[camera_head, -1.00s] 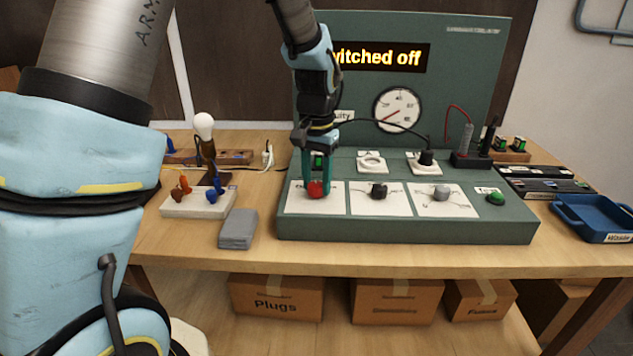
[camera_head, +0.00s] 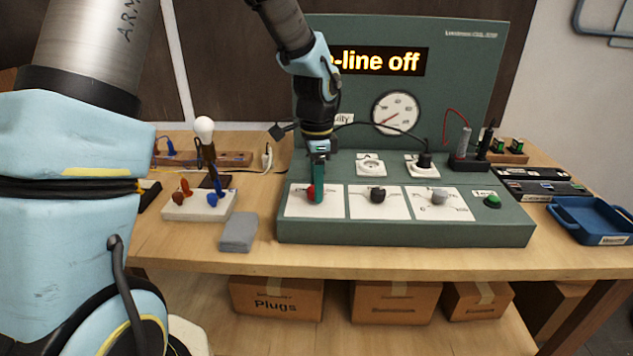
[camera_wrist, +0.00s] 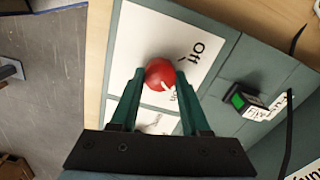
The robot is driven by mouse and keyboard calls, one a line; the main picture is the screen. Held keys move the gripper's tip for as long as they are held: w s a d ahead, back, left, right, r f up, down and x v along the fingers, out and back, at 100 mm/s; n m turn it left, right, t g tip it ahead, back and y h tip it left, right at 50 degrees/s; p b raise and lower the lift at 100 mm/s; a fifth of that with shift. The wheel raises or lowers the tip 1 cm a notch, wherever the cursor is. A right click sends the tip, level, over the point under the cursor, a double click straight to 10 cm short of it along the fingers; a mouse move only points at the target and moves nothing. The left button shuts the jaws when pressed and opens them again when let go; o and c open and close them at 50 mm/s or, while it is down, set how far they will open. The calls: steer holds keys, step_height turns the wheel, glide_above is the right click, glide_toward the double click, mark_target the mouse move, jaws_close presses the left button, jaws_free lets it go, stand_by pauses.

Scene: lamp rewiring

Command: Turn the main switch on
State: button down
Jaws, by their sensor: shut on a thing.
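The main switch is a red round knob (camera_head: 311,192) on the left white plate (camera_head: 299,209) of the green panel. The knob also shows in the wrist view (camera_wrist: 161,72), with a white mark on its lower right side. The label "Off" stands on the plate to its upper right there; a second label is partly hidden by a finger. My gripper (camera_head: 318,198) points down over the knob. Its two green fingers (camera_wrist: 158,78) are shut on the knob, one on each side. The display (camera_head: 380,61) reads "-line off", its left part hidden by my arm.
A black knob (camera_head: 377,195), a grey knob (camera_head: 439,197) and a green button (camera_head: 492,202) sit to the right on the panel. A grey block (camera_head: 239,230) and a lamp board with a bulb (camera_head: 204,126) stand to the left. A blue tray (camera_head: 597,219) is at the right.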

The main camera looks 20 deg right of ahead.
steer(key=shift+m, duration=0.9)
steer(key=shift+c, duration=1.9)
jaws_free()
steer(key=shift+r, duration=0.1)
step_height(320, 180, up, 11)
steer(key=b, duration=0.2)
steer(key=shift+f, duration=0.2)
